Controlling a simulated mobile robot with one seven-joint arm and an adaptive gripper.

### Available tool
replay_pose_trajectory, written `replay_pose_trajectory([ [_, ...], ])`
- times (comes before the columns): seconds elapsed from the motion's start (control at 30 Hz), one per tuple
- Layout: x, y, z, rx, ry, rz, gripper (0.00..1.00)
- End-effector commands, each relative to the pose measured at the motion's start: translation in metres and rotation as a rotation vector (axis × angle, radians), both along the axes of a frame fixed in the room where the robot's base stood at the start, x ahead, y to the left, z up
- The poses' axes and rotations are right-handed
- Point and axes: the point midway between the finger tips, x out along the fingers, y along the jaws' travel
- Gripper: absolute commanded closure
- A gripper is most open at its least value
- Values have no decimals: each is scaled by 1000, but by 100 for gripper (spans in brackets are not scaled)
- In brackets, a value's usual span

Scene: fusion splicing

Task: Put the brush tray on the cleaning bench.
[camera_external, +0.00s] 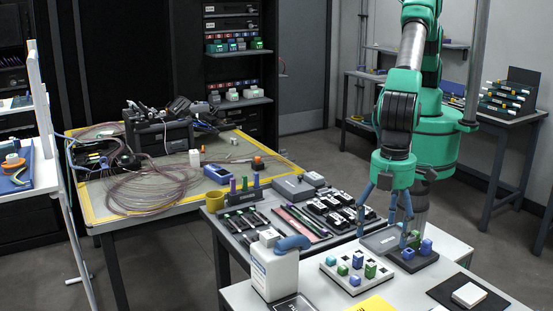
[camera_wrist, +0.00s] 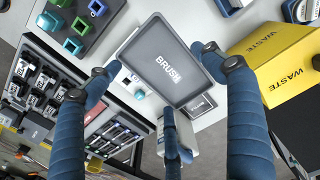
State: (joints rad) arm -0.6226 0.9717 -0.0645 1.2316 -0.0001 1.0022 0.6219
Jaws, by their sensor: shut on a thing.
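The brush tray (camera_wrist: 178,72) is a flat grey tray with a raised rim and the word BRUSH. My gripper (camera_external: 387,232) points down with its blue fingers shut on the tray; the tray (camera_external: 380,241) also shows between them in the external view. In the wrist view the fingers are at the tray's left, right and lower edges. The tray appears to be held over the white front bench (camera_external: 236,293); the gap beneath it is unclear. No label marks the cleaning bench.
The white bench holds a white bottle (camera_external: 274,268), a block board (camera_external: 338,281), a dark block base (camera_external: 398,261) and a yellow waste box (camera_wrist: 283,62). A grey table (camera_external: 240,256) behind carries tools and trays. A yellow-edged table (camera_external: 110,222) holds coiled fibre.

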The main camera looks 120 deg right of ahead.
Motion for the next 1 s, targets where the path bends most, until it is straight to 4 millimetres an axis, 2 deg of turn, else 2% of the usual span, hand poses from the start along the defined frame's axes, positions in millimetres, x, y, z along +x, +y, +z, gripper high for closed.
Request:
replay_pose_trajectory([
  [0.03, -7, 13, -1, 0, 0, 2, 47],
  [0.1, -14, 27, -1, 0, 0, 2, 47],
  [0.27, -29, 54, -1, 0, 1, 1, 47],
  [0.3, -28, 50, -12, -3, 3, -2, 47],
  [0.4, -28, 50, -25, -2, 2, -2, 47],
  [0.6, -27, 50, -46, 0, 0, -1, 47],
  [1.0, -27, 50, -51, 0, 0, -1, 47],
])
